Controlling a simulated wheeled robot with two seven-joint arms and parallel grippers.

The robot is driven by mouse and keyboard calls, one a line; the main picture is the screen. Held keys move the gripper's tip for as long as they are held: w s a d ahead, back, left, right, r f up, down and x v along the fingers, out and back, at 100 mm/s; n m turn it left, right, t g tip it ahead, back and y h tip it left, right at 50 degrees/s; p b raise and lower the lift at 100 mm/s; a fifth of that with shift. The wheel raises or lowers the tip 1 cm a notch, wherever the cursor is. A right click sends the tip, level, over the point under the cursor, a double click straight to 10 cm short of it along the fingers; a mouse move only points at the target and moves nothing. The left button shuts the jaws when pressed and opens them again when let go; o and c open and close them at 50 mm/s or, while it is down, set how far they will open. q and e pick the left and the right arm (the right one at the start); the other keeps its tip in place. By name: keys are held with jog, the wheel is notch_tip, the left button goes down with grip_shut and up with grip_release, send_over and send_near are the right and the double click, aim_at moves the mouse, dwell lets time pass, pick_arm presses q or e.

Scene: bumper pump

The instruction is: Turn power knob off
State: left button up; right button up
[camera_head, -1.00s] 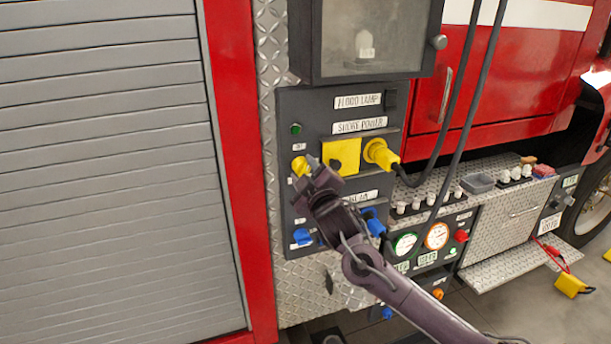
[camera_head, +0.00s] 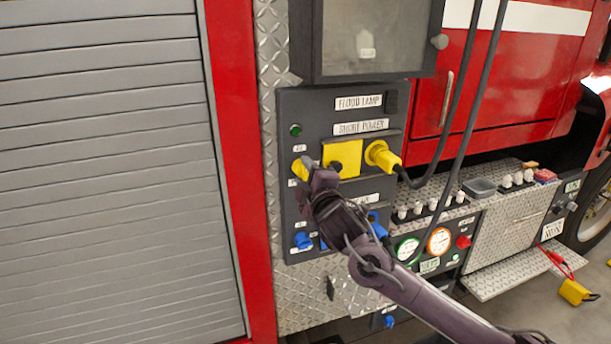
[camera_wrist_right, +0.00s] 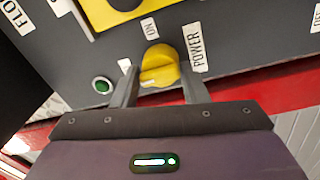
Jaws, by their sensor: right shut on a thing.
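The yellow power knob (camera_head: 298,168) sits on the dark control panel, left of a yellow square socket cover. In the right wrist view the same knob (camera_wrist_right: 160,66) shows between the "ON" and "POWER" labels. My right gripper (camera_head: 318,172) reaches up to it from the lower right and covers part of it in the head view. In the wrist view the two grey fingers of my right gripper (camera_wrist_right: 160,88) stand on either side of the knob, shut on it. My left gripper is not in view.
A yellow plug (camera_head: 380,155) with a black cable sits right of the yellow cover (camera_head: 342,156). A green lamp (camera_head: 295,130) is above the knob. Blue knobs (camera_head: 303,240) and gauges (camera_head: 438,241) are lower down. A grey roller shutter (camera_head: 105,170) fills the left.

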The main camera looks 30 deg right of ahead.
jog(key=shift+a+f, duration=0.1)
jog(key=shift+f, duration=0.2)
jog(key=o, duration=0.7)
jog(key=shift+o, duration=0.9)
jog(key=shift+r, duration=0.15)
jog(key=b+v, duration=0.3)
jog(key=v, duration=0.4)
jog(key=shift+s, duration=0.35)
